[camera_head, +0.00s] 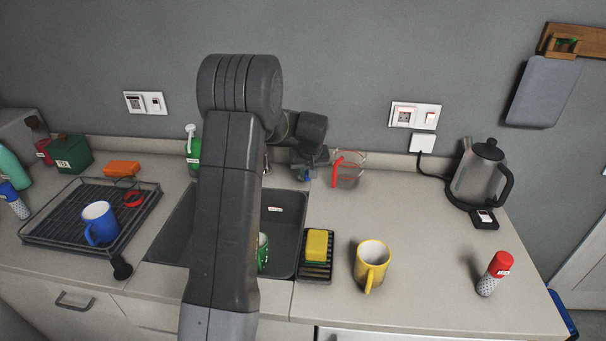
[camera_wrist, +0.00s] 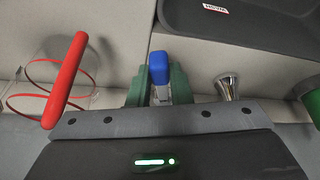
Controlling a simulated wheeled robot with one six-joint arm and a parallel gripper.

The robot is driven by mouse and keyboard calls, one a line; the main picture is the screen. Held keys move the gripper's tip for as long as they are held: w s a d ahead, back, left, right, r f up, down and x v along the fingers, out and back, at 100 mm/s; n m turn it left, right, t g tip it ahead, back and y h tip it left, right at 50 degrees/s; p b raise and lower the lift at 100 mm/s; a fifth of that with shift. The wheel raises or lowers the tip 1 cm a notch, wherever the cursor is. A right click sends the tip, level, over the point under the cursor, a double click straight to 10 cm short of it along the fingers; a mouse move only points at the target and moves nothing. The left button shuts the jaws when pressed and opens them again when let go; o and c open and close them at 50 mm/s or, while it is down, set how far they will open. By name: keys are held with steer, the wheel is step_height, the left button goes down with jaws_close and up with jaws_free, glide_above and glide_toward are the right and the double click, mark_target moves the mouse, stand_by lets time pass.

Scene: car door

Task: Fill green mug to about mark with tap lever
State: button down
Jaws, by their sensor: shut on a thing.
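The green mug (camera_head: 263,252) stands in the dark sink (camera_head: 286,222), mostly hidden behind my arm in the head view. Its mark and any water inside cannot be seen. The tap lever (camera_wrist: 173,60) has a blue end and sits between my green fingers in the wrist view. My gripper (camera_wrist: 157,88) is shut on it, at the sink's back edge; in the head view my gripper (camera_head: 307,173) is small and partly dark. A chrome tap part (camera_wrist: 228,86) shows just right of the fingers in the wrist view. No water stream is visible.
A clear jug with a red handle (camera_head: 338,170) stands close to the right of my gripper. A sponge (camera_head: 316,243) on a black rack and a yellow mug (camera_head: 371,263) are right of the sink. A blue mug (camera_head: 99,222) sits on the drying rack (camera_head: 62,216) at left.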

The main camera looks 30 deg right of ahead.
steer(key=shift+s+d+n+y+b, duration=0.25)
steer(key=shift+d+n+b, duration=0.25)
steer(key=shift+n, duration=0.3)
steer(key=c, duration=1.3)
jaws_free()
steer(key=shift+r, duration=0.1)
steer(key=b+v, duration=0.2)
steer(key=v, duration=1.1)
steer(key=shift+s+r, duration=0.25)
steer(key=shift+s, duration=0.05)
